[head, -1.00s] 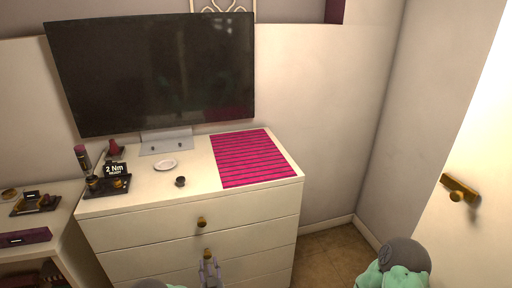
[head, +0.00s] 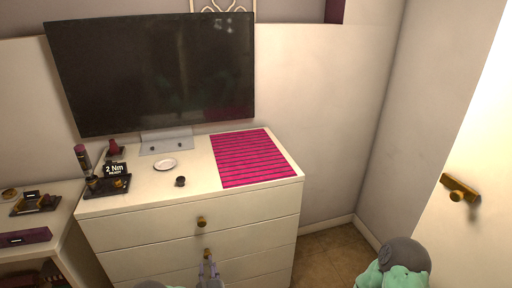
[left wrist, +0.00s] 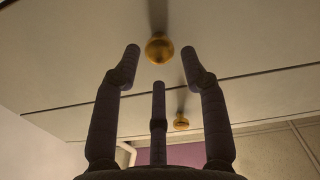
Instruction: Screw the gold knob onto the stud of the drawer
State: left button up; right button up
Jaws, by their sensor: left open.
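A gold knob (head: 207,253) is at the front of the second drawer of the white dresser (head: 140,232). My left gripper (head: 208,266) is just below it in the head view, pointing up at it. In the left wrist view, the gold knob (left wrist: 159,50) appears centred between the spread fingertips of my left gripper (left wrist: 160,60), with gaps on both sides. The gripper is open and holds nothing. The stud behind the knob is hidden. Another gold knob (head: 201,222) is on the top drawer. My right gripper is out of view.
On the dresser top are a pink striped mat (head: 252,158), a white dish (head: 165,164), a small dark round item (head: 180,181) and a black tray (head: 107,190) with a "2 Nm" sign (head: 115,169). A television (head: 155,72) stands behind. A door handle (head: 459,188) is at right.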

aim_at(207, 258)
pick_arm(q)
jog(key=shift+w, duration=0.2)
jog(key=shift+x, duration=1.3)
jog(key=c, duration=0.8)
jog(key=m, duration=0.5)
jog(key=shift+a, duration=0.1)
jog(key=m, duration=0.5)
jog(key=shift+f, duration=0.1)
